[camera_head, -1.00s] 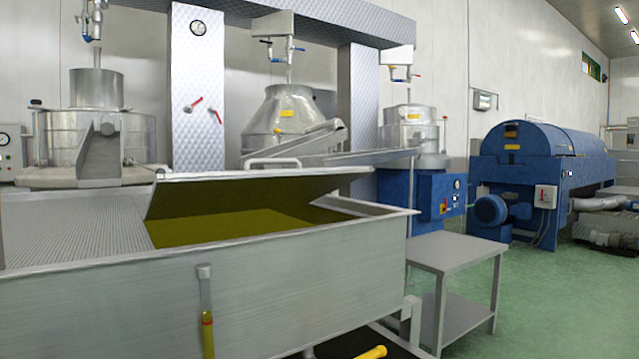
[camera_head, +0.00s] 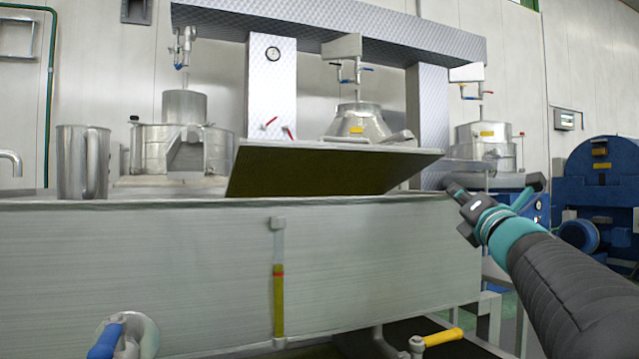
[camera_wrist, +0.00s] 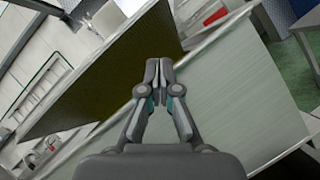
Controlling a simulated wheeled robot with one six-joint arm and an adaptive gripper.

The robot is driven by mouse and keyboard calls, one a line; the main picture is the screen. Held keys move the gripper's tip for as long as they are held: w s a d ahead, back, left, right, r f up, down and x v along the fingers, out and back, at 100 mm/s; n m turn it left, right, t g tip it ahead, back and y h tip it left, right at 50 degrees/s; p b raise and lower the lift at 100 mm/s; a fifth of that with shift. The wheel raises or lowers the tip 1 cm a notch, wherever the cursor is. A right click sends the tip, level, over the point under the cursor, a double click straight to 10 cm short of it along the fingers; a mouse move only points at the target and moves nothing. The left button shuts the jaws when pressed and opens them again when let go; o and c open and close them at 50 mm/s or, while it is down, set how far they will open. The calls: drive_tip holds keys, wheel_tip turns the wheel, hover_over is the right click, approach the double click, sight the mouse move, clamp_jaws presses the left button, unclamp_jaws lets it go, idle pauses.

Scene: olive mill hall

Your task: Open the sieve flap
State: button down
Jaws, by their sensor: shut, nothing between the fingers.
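The sieve flap (camera_head: 330,170) is a flat metal panel standing tilted up over the tank (camera_head: 150,270). Its dark olive underside faces me, with its pale top edge highest. In the wrist view the dark face of the flap (camera_wrist: 110,75) fills the upper left, beyond the pale tank rim. My gripper (camera_head: 452,188) is at the tank's right front corner, right of the flap and apparently apart from it. In the wrist view my gripper (camera_wrist: 158,70) is shut and empty, its fingertips overlapping the flap in the picture. The flap's hinge is hidden.
A metal jug (camera_head: 82,162) stands at the tank's left. A sight tube (camera_head: 279,300) runs down the tank front. A blue-handled valve (camera_head: 112,338) and a yellow-handled valve (camera_head: 440,338) stick out low in front. Blue machinery (camera_head: 603,185) stands at the right.

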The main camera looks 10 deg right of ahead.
drive_tip(key=d+n+y, duration=0.1)
drive_tip(key=n+y, duration=0.1)
drive_tip(key=n, duration=0.2)
drive_tip(key=n+y+b, duration=0.2)
drive_tip(key=n+y, duration=0.3)
drive_tip(key=n, duration=0.3)
approach(420, 157)
drive_tip(key=w, duration=0.3)
drive_tip(key=w+a+f, duration=0.1)
drive_tip(key=w, duration=0.1)
drive_tip(key=shift+a+f, duration=0.1)
drive_tip(key=r, duration=0.1)
drive_tip(key=w+r+p, duration=0.1)
drive_tip(key=r, duration=0.1)
drive_tip(key=shift+a, duration=0.15)
drive_tip(key=shift+w+r, duration=0.25)
drive_tip(key=shift+r, duration=0.2)
